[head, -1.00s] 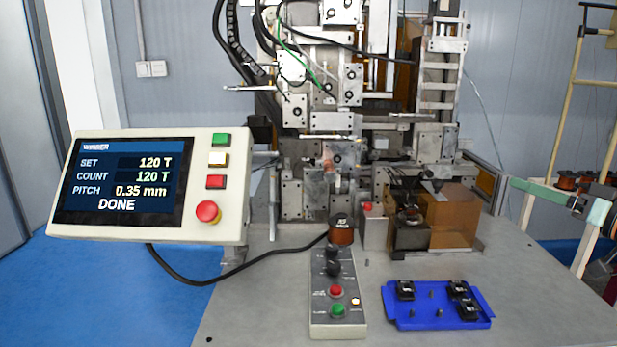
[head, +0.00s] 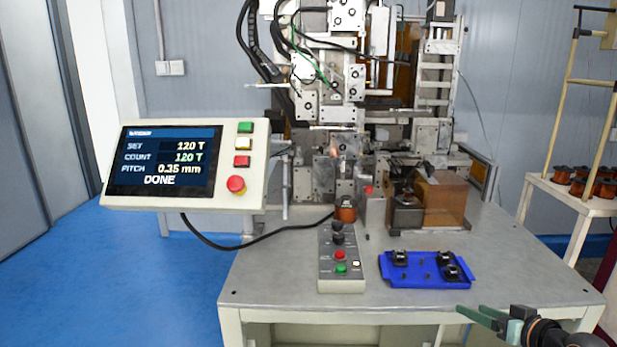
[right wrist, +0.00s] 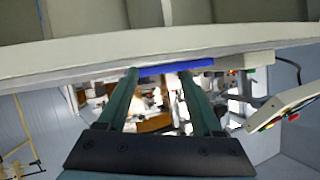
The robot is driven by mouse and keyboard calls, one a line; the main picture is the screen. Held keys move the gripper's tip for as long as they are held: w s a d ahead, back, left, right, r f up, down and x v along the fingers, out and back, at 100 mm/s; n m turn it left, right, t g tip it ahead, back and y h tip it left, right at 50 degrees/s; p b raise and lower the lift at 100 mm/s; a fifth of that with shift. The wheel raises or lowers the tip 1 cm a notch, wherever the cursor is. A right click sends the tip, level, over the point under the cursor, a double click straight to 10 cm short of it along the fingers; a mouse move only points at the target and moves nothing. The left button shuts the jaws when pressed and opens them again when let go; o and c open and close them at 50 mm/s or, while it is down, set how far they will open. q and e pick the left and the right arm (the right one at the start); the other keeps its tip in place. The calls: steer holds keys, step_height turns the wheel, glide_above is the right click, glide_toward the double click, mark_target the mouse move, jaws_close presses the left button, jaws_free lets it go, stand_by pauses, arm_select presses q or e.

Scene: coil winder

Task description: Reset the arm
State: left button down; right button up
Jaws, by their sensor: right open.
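My right gripper (head: 474,311) is at the lower right of the head view, by the table's front right edge. Its two green fingers are apart with nothing between them, and they also show in the right wrist view (right wrist: 159,76). The coil winder (head: 330,110) stands at the back of the table (head: 290,280). Its control panel (head: 185,165) at the left has a screen (head: 165,162) reading SET 120 T, COUNT 120 T, PITCH 0.35 mm, DONE. My left gripper is not in view.
A blue tray (head: 395,280) with several black parts lies on the table, right of a grey button box (head: 342,273). A copper coil (head: 345,211) stands behind the box. A rack (head: 565,190) with copper spools is at the right. The front table corners are clear.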

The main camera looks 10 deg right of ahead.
steer(key=s+a+f+n+g, duration=0.1)
steer(key=s+a+f+g, duration=0.1)
steer(key=s+a+f, duration=0.65)
steer(key=s+a+f+n+g, duration=0.1)
steer(key=s+a+f, duration=0.35)
steer(key=f, duration=0.75)
steer(key=s+a+f+n, duration=0.1)
steer(key=s+a, duration=0.3)
steer(key=a, duration=0.4)
steer(key=s+a+f+g+y+p, duration=0.1)
steer(key=s+a+f, duration=0.2)
steer(key=s+a, duration=0.2)
steer(key=a, duration=0.3)
steer(key=shift+s+n, duration=0.25)
steer(key=shift+n, duration=0.15)
